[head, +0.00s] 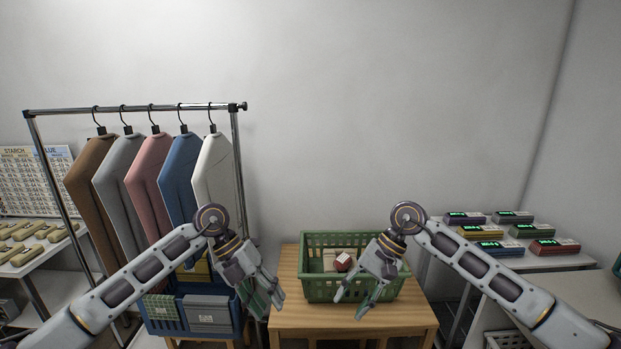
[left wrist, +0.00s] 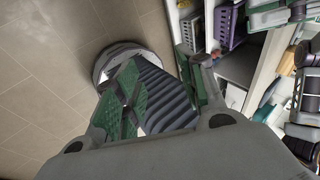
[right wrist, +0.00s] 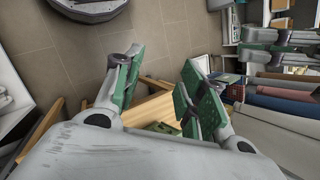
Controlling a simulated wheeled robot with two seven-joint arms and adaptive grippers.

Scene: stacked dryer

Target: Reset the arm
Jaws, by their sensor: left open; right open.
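My left gripper (head: 264,294) is open and empty in the head view, in front of the left edge of the wooden table. Its green-padded fingers (left wrist: 158,98) stand apart in the left wrist view, with nothing held between them. My right gripper (head: 358,299) is open and empty in front of the green basket's right part. Its green-padded fingers (right wrist: 158,88) are also apart in the right wrist view. Both arms reach in from the lower corners with their grippers pointing downward.
A green basket (head: 318,291) on the wooden table (head: 290,318) holds a red-and-white item (head: 343,262). A blue crate (head: 190,318) with folded cloths stands at left, below a garment rack (head: 170,108). Several coloured devices (head: 487,249) lie on the right table. The floor (left wrist: 45,75) is open.

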